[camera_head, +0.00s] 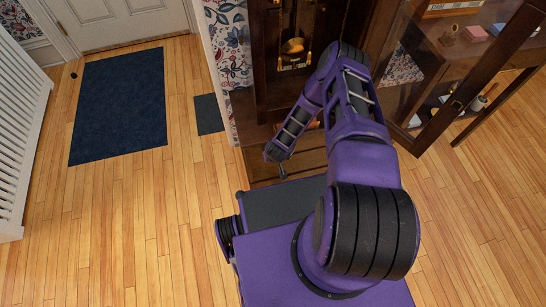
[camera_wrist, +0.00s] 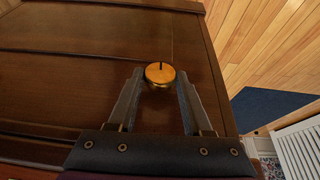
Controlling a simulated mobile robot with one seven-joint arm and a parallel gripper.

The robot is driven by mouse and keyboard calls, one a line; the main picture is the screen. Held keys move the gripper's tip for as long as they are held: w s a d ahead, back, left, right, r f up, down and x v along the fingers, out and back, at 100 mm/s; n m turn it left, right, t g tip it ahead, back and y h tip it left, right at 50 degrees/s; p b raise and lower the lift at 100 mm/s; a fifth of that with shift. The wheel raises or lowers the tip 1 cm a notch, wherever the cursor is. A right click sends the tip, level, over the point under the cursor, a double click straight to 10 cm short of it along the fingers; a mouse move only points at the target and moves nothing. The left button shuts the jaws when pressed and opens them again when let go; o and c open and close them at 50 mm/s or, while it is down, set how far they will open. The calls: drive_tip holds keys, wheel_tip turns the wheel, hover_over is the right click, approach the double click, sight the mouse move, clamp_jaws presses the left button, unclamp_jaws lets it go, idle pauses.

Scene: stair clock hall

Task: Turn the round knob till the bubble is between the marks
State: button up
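A round brass knob (camera_wrist: 160,75) with a dark line on its top sits on dark brown wood in the wrist view. My gripper (camera_wrist: 160,73) is open, with one fingertip on each side of the knob. I cannot tell whether either finger touches it. In the head view my gripper (camera_head: 282,172) points down by the foot of the tall wooden clock case (camera_head: 262,110), and the knob cannot be made out there. No bubble or marks show in either view.
A brass pendulum (camera_head: 292,47) hangs inside the clock. A glass-doored cabinet (camera_head: 435,75) stands to the right with its door open. A dark blue rug (camera_head: 118,105), a small grey mat (camera_head: 209,114) and a white railing (camera_head: 22,130) are to the left. Floor between is clear.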

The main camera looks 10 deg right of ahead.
clamp_jaws()
drive_tip(key=shift+d, duration=0.1)
drive_tip(key=shift+d+f+m+t+y, duration=0.15)
drive_tip(key=shift+d+m+y, duration=0.15)
drive_tip(key=shift+y, duration=1.4)
drive_tip(key=shift+d+f+m+t+y, duration=0.15)
drive_tip(key=shift+m+y, duration=0.3)
drive_tip(key=shift+y, duration=1.25)
drive_tip(key=shift+d+f+m+y, duration=0.1)
drive_tip(key=shift+d+m+y, duration=0.2)
drive_tip(key=shift+y, duration=1.4)
drive_tip(key=shift+f+y, duration=0.1)
drive_tip(key=shift+y, duration=0.4)
drive_tip(key=shift+a+m+y, duration=0.1)
drive_tip(key=shift+m+y, duration=0.25)
drive_tip(key=shift+y, duration=0.15)
